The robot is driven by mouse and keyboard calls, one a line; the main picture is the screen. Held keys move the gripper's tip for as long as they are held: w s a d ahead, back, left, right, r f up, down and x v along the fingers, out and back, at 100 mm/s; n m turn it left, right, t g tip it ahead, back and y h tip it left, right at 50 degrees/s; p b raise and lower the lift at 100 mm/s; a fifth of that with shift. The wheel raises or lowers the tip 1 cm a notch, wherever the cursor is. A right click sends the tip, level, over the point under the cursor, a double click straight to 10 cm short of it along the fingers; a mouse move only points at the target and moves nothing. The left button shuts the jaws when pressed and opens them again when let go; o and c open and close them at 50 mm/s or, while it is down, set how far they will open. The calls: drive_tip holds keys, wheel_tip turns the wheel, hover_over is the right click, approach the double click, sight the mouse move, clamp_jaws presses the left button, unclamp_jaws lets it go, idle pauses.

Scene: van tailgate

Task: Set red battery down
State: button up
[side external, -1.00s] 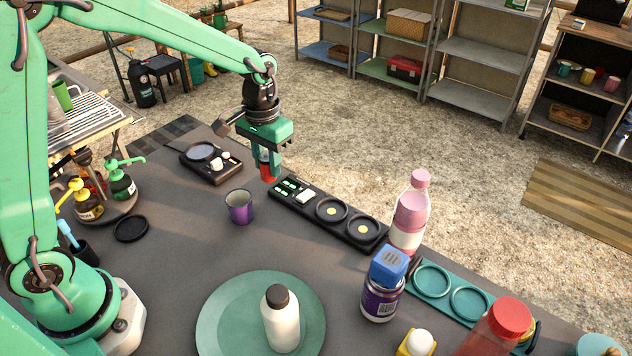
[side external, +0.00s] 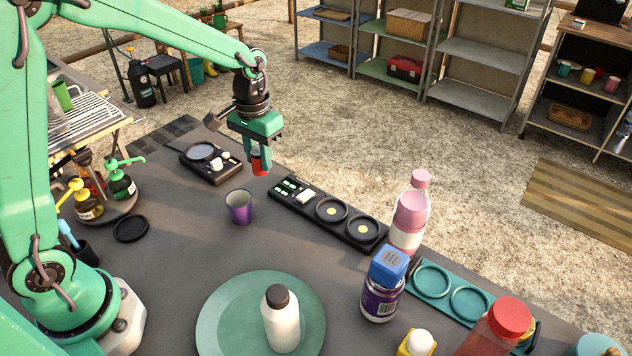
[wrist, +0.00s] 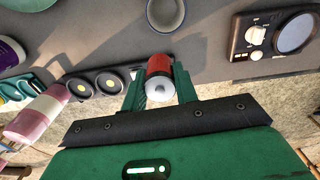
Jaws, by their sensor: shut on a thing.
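The red battery (side external: 257,163) is a small red cylinder with a pale metal end, held upright or nearly so between the fingers of my gripper (side external: 258,166). In the wrist view the battery (wrist: 160,79) shows its silver end toward the camera, with a green finger on each side. My gripper (wrist: 160,88) is shut on it, above the far edge of the grey table (side external: 175,250). Whether the battery's lower end touches the table cannot be told.
A black charger strip (side external: 330,213) with round rings lies right of the gripper. A black scale-like device (side external: 210,162) lies to its left. A purple cup (side external: 239,206) stands in front. A green plate (side external: 225,325) with a white bottle (side external: 281,320) is nearer. Grey table between is bare.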

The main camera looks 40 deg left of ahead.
drive_tip(key=s+a, duration=0.2)
drive_tip(key=a, duration=0.9)
drive_tip(key=s+a+n, duration=0.1)
drive_tip(key=s+a, duration=0.2)
drive_tip(key=a, duration=0.8)
drive_tip(key=shift+a+n, duration=0.25)
drive_tip(key=shift+n, duration=0.05)
drive_tip(key=shift+s+a, duration=0.1)
drive_tip(key=a+f, duration=0.2)
drive_tip(key=a, duration=0.1)
drive_tip(key=s+a+f, duration=0.1)
drive_tip(key=a+f, duration=0.1)
drive_tip(key=a, duration=0.2)
drive_tip(key=s+a+f, duration=0.1)
drive_tip(key=a+f, duration=0.1)
drive_tip(key=a, duration=0.2)
drive_tip(key=shift+s+a+f, duration=0.1)
drive_tip(key=shift+s+f, duration=0.1)
drive_tip(key=shift+f, duration=0.2)
drive_tip(key=shift+f, duration=2)
drive_tip(key=shift+f, duration=0.1)
